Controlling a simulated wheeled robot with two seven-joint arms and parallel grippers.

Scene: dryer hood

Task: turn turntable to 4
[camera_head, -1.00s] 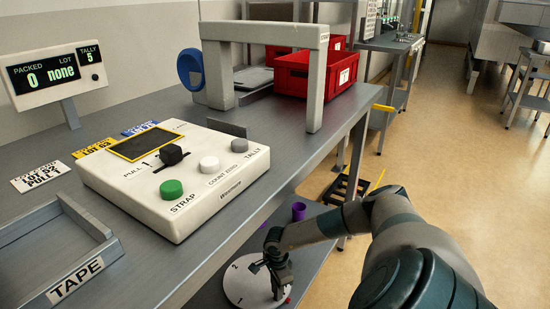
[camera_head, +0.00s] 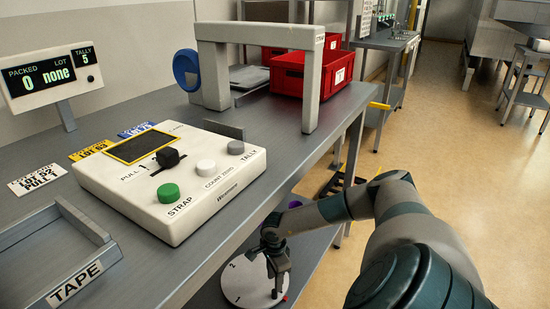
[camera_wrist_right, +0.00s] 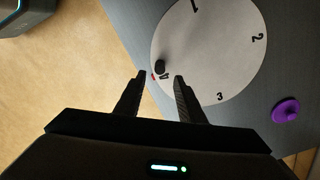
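The turntable (camera_head: 243,284) is a white disc on a grey surface below the bench. In the right wrist view the turntable (camera_wrist_right: 215,55) shows the numbers 1, 2 and 3. A black upright knob (camera_wrist_right: 160,65) stands near its rim, beside a partly hidden mark. A small red marker (camera_wrist_right: 153,76) shows at the rim close by; it also shows in the head view (camera_head: 285,297). My right gripper (camera_wrist_right: 161,76) is open above the disc's edge, its fingertips either side of the knob in the picture; contact cannot be told. In the head view the right gripper (camera_head: 277,282) points down. My left gripper is out of view.
A purple knob-like piece (camera_wrist_right: 286,110) is on the grey surface beside the disc. Above is the bench (camera_head: 150,265) with a white control box (camera_head: 205,205), a grey arch (camera_head: 310,85) and red bins (camera_head: 300,78). Open floor lies to the right.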

